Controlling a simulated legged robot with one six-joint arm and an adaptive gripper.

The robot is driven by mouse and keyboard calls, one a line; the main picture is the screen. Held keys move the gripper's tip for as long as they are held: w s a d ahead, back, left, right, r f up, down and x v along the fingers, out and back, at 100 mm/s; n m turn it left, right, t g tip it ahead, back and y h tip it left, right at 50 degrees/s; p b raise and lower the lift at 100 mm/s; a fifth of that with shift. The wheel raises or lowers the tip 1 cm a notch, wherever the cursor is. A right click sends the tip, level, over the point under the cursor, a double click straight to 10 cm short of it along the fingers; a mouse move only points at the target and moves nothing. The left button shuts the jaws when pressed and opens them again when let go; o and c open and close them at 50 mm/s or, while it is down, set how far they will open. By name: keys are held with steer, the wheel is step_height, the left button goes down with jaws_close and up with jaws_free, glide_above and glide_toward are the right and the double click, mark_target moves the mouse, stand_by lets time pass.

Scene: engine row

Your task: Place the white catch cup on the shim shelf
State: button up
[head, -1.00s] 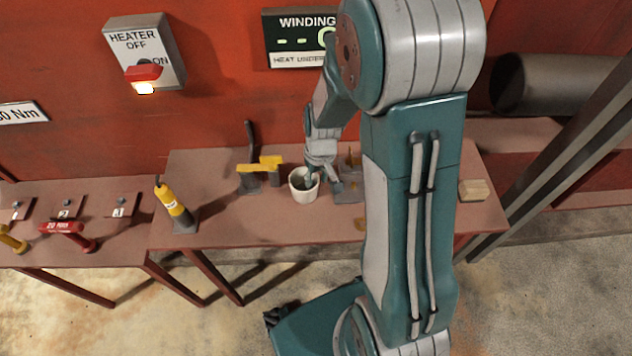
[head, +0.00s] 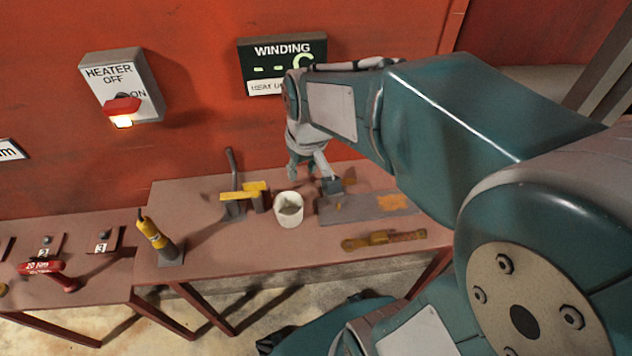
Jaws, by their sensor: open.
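The white catch cup (head: 288,210) stands upright on the reddish-brown bench in the head view, just right of a yellow-and-grey tool stand. My gripper (head: 314,182) is open, behind and to the right of the cup. Its fingers are spread, and I see nothing held between them. One finger comes down close to the grey plate; whether it touches is unclear. I cannot pick out a shelf labelled for shims. The flat grey plate (head: 350,212) with an orange patch lies right of the cup.
A brass-coloured tool (head: 383,240) lies near the bench's front edge. The yellow-and-grey tool stand (head: 243,200) is left of the cup. A yellow-handled tool (head: 155,235) stands farther left. The red wall with the heater switch box (head: 122,88) rises behind.

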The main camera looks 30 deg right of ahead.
steer(key=s+r+t, duration=0.1)
steer(key=s+r, duration=0.1)
steer(key=s, duration=0.1)
steer(key=s+a+r+t, duration=0.1)
steer(key=s+r, duration=0.2)
steer(key=s+r+t, duration=0.1)
steer(key=s+r, duration=0.1)
steer(key=s, duration=0.2)
steer(key=shift+s+a+r+m+t, duration=0.1)
steer(key=shift+a+r+m+t, duration=0.1)
steer(key=shift+a+m+t, duration=0.15)
steer(key=g, duration=0.6)
glide_above(299, 203)
step_height(299, 203, down, 16)
steer(key=shift+n, duration=0.45)
step_height(299, 203, down, 11)
steer(key=shift+f, duration=0.1)
jaws_close()
